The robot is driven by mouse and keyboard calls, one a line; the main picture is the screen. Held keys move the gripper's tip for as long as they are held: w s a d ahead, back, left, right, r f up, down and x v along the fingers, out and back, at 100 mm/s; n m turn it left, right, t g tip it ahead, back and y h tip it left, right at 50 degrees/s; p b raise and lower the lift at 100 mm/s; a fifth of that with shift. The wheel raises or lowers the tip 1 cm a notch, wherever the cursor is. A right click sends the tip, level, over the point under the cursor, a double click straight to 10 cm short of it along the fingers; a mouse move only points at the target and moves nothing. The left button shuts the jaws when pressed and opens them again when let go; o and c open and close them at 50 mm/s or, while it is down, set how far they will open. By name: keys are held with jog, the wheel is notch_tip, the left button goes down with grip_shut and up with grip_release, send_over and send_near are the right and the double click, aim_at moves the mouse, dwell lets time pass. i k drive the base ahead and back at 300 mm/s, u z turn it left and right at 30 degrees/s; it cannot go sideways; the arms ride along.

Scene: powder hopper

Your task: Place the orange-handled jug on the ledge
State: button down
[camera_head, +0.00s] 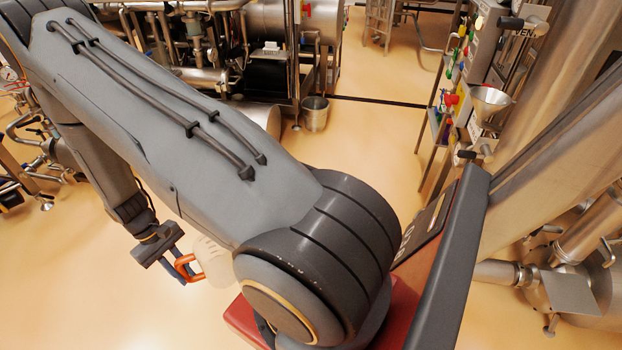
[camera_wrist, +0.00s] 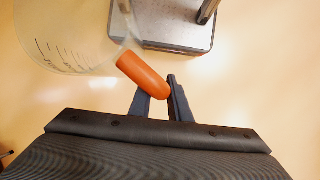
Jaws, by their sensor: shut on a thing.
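The orange-handled jug (camera_head: 211,262) is whitish and translucent, and my arm hides part of it in the head view. My gripper (camera_head: 180,267) is shut on its orange handle, and the jug is held up over the floor. In the wrist view the jug (camera_wrist: 70,30) fills the upper left with its dark measuring marks showing. Its orange handle (camera_wrist: 143,75) sits between the fingers of my gripper (camera_wrist: 160,95). I cannot make out for certain which surface is the ledge.
A grey metal platform (camera_wrist: 175,47) with a dark edge lies below, beyond the jug, in the wrist view. A rack with coloured items (camera_head: 450,100) and a metal funnel (camera_head: 490,101) stand at the right. A bucket (camera_head: 314,113) stands at the back. Open floor lies between.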

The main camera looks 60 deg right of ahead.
aim_at(565, 293)
jog(key=k, duration=2.55)
jog(key=z, duration=2.35)
jog(key=i, duration=0.5)
jog(key=z, duration=0.05)
